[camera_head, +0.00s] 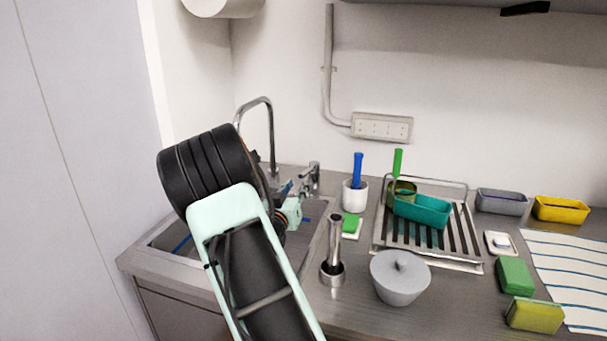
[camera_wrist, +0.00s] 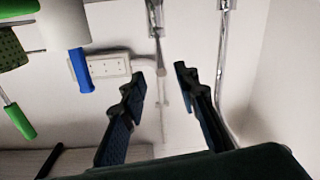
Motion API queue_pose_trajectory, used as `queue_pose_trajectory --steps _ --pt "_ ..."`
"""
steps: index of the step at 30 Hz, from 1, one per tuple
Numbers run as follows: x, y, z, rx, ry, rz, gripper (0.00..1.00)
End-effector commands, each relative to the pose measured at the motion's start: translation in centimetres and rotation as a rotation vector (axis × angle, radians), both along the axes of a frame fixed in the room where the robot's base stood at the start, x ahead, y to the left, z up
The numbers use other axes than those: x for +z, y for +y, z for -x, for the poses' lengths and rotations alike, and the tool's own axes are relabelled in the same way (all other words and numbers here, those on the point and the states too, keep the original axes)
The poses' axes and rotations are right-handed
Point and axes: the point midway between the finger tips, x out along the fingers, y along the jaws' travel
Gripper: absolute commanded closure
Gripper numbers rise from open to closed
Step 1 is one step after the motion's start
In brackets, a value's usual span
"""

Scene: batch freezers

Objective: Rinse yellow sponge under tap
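The yellow sponge (camera_head: 535,316), with a green layer, lies on the counter at the front right in the head view, far from my gripper. The curved tap spout (camera_head: 271,135) rises behind the sink (camera_head: 165,247); a chrome fitting (camera_head: 312,178) stands to its right. My arm hides much of the sink. The wrist picture is upside down, and the spout (camera_wrist: 221,80) shows right of the fingers.
A grey lidded bowl (camera_head: 400,280) and a steel upright tool (camera_head: 333,255) stand on the counter. A green sponge (camera_head: 515,276) lies near the yellow one. A drying rack (camera_head: 440,240) holds a teal tub (camera_head: 422,211). A white cup (camera_head: 355,196) holds a blue-handled brush (camera_head: 358,168).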

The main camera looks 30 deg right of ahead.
Motion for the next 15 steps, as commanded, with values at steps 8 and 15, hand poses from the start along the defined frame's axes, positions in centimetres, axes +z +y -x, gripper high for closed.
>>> queue_pose_trajectory --steps 8,15 --pt "0.1 -3.8 -3.5 -0.002 0.000 0.002 0.72" --pt "0.0 -5.5 -5.3 0.000 0.001 0.001 0.72"
